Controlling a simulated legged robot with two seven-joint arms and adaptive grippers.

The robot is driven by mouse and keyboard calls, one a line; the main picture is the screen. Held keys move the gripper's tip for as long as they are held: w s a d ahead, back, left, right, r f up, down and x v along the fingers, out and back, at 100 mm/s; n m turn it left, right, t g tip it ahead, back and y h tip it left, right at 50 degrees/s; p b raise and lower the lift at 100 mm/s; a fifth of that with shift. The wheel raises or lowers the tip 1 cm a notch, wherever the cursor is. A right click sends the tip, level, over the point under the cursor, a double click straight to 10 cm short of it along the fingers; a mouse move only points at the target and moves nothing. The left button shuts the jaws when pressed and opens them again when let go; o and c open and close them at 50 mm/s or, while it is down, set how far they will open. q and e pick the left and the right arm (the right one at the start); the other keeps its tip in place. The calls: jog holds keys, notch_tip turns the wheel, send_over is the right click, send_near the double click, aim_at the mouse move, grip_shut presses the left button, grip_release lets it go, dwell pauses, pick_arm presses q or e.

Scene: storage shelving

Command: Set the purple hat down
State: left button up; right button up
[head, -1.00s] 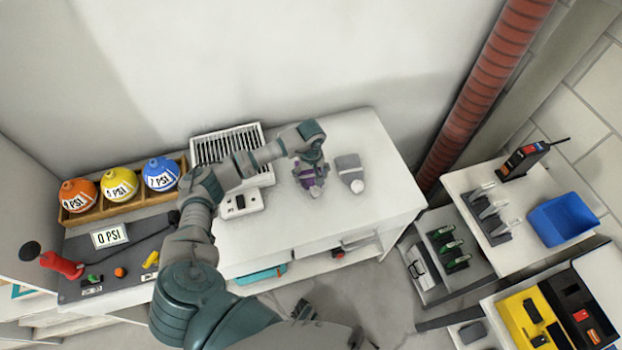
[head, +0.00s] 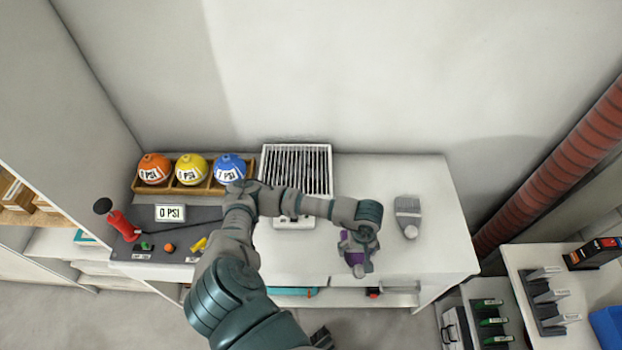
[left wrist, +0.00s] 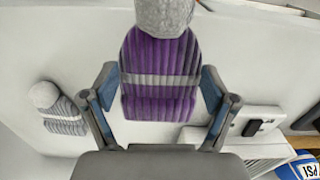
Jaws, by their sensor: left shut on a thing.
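The purple hat (left wrist: 158,98) has a grey band and a grey pompom, and it fills the middle of the left wrist view. In the head view the purple hat (head: 354,258) is partly hidden under my left gripper (head: 357,242), over the white table top (head: 420,262). My left gripper (left wrist: 158,100) is shut on the hat, with one finger at each side of it. I cannot tell whether the hat touches the table. My right gripper is not in view.
A grey hat (head: 408,216) lies on the table to the right, also seen in the left wrist view (left wrist: 60,108). A white slotted rack (head: 297,168) stands behind. Orange, yellow and blue balls (head: 229,168) sit in a wooden tray at left. Table around the grey hat is clear.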

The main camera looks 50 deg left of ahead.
pick_arm(q)
jog(key=s+a+r+n+p, duration=0.4)
jog(key=s+a+n+p, duration=0.15)
jog(key=a+n, duration=0.4)
jog(key=s+a+r+n+p, duration=0.4)
jog(key=a+n+p, duration=0.3)
jog(key=a, duration=0.4)
jog(key=n, duration=0.1)
send_over(285, 181)
jog(key=shift+s+d+f+b, duration=0.1)
jog(key=shift+f+b, duration=0.05)
jog(key=shift+f, duration=0.3)
jog(key=shift+s+d+f+b, duration=0.1)
jog(key=shift+f+b, duration=0.05)
jog(key=shift+f, duration=0.25)
jog(key=shift+w+a+f, duration=0.15)
jog(key=shift+f, duration=0.15)
jog(key=shift+f+p, duration=0.35)
jog(key=shift+f, duration=1.05)
jog(key=o, duration=1)
jog(key=shift+c, duration=0.2)
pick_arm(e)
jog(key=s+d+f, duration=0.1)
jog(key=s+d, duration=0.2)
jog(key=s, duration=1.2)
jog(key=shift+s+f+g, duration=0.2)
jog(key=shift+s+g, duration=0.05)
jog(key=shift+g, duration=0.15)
